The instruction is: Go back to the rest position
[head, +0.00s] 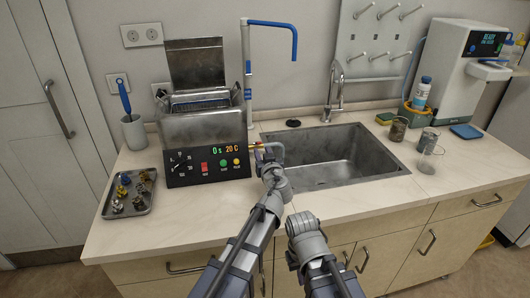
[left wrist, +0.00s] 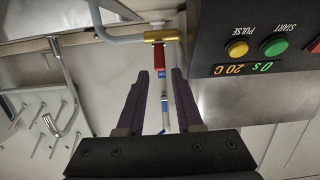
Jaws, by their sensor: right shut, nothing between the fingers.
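My left gripper (left wrist: 160,88) is open in the left wrist view, its two dark fingers apart. A brass valve (left wrist: 160,35) with a red handle (left wrist: 159,62) on a grey pipe lies beyond the fingertips, apart from them. In the head view, my left gripper (head: 268,160) is beside the right side of the ultrasonic bath, near that valve; its fingers are largely hidden by the wrist. My right gripper (head: 303,226) is lower, in front of the counter's edge, shut and empty; its fingers are hardly visible.
The bath (head: 205,138) with its open lid reads 20 C. A sink (head: 330,158) with a tap (head: 337,90) is to the right. A tray of small parts (head: 130,193) lies at the left. Glass beakers (head: 430,158) and a white instrument (head: 462,70) stand at the right.

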